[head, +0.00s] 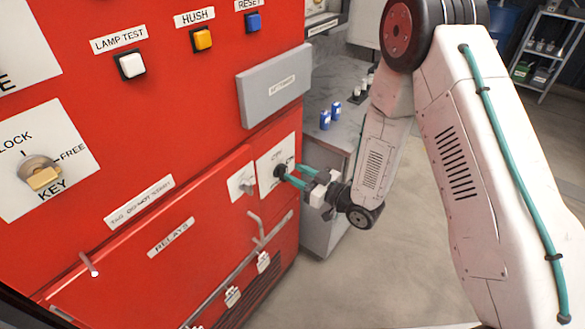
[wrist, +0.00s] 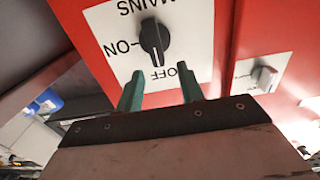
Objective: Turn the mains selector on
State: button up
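The mains selector (wrist: 153,40) is a black rotary knob on a white plate (wrist: 195,25) marked MAINS, ON and OFF, fixed to the red panel. In the wrist view, the plate appears upside down, and the knob's white line points down toward OFF. In the head view, the selector (head: 279,171) is just left of my gripper's fingertips. My gripper (head: 292,173) has two green fingers. They are open and empty in the wrist view (wrist: 160,83), one on each side below the knob, with a gap to it. Their depth from the plate is hard to judge.
A second switch (head: 241,181) sits left of the selector and also shows in the wrist view (wrist: 264,77). A grey cover (head: 275,87) juts out above. A bent handle (head: 258,228) is below.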

aim_at(286, 168)
jog(key=shift+x, duration=1.95)
